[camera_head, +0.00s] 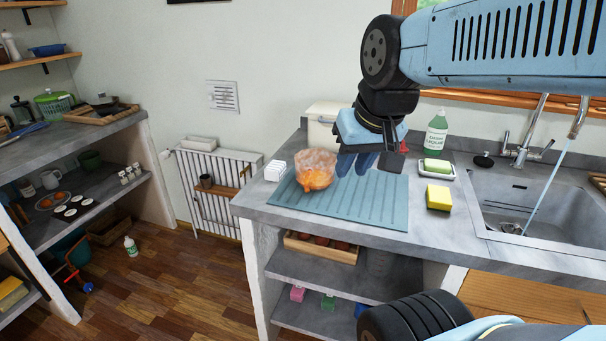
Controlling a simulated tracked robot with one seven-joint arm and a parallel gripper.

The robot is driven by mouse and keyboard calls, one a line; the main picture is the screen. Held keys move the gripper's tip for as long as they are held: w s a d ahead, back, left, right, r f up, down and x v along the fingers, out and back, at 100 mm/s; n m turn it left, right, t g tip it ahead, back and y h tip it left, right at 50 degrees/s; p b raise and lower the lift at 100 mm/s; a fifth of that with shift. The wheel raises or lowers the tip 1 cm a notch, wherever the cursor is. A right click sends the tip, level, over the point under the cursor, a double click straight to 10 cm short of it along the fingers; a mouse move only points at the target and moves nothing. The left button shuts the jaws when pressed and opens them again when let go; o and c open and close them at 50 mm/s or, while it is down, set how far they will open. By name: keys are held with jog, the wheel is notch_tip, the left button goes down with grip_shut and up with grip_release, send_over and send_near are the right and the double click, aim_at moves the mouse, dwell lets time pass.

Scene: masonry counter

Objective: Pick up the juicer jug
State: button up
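The juicer jug (316,171) looks to be the translucent, orange-tinted vessel standing upright on the blue-green ribbed mat (350,204) on the counter. Its upper part is pale and clear, and its lower part glows orange. My gripper (369,162) points down just right of the jug, over the far part of the mat. Its dark fingers are spread apart with nothing seen between them, so it looks open. It seems apart from the jug, though the depth between them is hard to judge.
A white ribbed block (275,170) stands left of the jug. A cream container (323,128) is behind. To the right are a yellow sponge (439,197), a soap dish (437,172), a green bottle (436,132) and the sink (535,213) with running water.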

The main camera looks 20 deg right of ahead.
jog(key=w+f+m+g+y, duration=0.6)
jog(key=w+f+m+y, duration=0.2)
jog(key=w+m+y, duration=0.25)
jog(key=w+d+f+m+t+y, duration=0.3)
jog(key=w+m+y, duration=0.1)
jog(key=w+m, duration=0.25)
jog(key=m+t+y, duration=0.2)
jog(key=m+t, duration=0.3)
send_near(314, 173)
jog(key=s+a+f, duration=0.2)
jog(key=a, duration=0.1)
jog(key=shift+s+f, duration=0.1)
jog(key=shift+s, duration=0.1)
jog(key=shift+x, duration=3.85)
